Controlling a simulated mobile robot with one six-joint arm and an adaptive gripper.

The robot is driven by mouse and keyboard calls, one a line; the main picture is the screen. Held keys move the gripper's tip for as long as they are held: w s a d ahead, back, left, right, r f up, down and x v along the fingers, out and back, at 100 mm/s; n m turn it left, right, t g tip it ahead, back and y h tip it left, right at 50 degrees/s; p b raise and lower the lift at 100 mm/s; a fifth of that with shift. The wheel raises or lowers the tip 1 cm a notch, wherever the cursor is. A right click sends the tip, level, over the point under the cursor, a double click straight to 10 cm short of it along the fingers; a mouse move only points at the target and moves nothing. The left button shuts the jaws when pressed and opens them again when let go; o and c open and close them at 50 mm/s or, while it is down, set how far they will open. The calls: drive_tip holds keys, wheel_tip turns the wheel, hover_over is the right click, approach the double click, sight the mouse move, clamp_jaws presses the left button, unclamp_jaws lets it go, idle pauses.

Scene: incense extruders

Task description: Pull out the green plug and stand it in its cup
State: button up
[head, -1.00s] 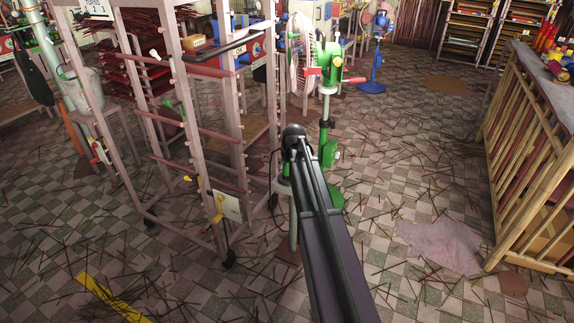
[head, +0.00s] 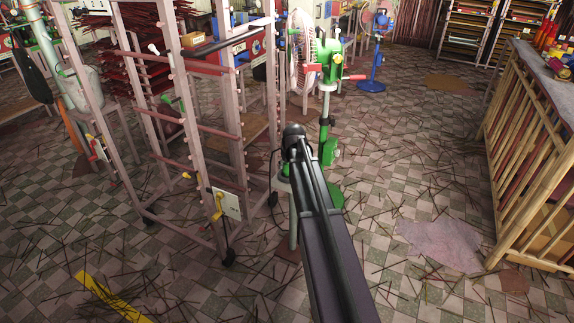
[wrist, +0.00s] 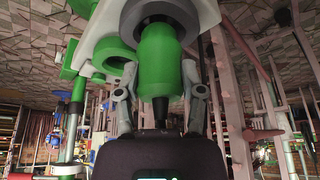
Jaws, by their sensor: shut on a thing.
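The green plug (wrist: 160,62) is a bright green cylinder with a dark narrow end toward my wrist. It stands in line with a grey ring (wrist: 128,22) on a pale block, and its far end meets or enters the dark opening; I cannot tell how deep. My gripper (wrist: 160,88) has one finger on each side and is shut on the plug. A green ring-shaped holder (wrist: 113,55) sits beside the plug in the wrist view; I cannot tell if it is the cup. In the head view my arm hides the gripper and plug.
A pale metal rack (head: 240,130) stands left of my arm. A green machine on a post (head: 326,95) stands just behind it. A bamboo-slatted counter (head: 530,150) is at the right. Thin sticks litter the open tiled floor.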

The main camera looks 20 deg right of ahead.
drive_tip(key=shift+f+b, duration=0.65)
drive_tip(key=shift+f, duration=0.05)
drive_tip(key=o, duration=1.2)
drive_tip(key=shift+r, duration=0.15)
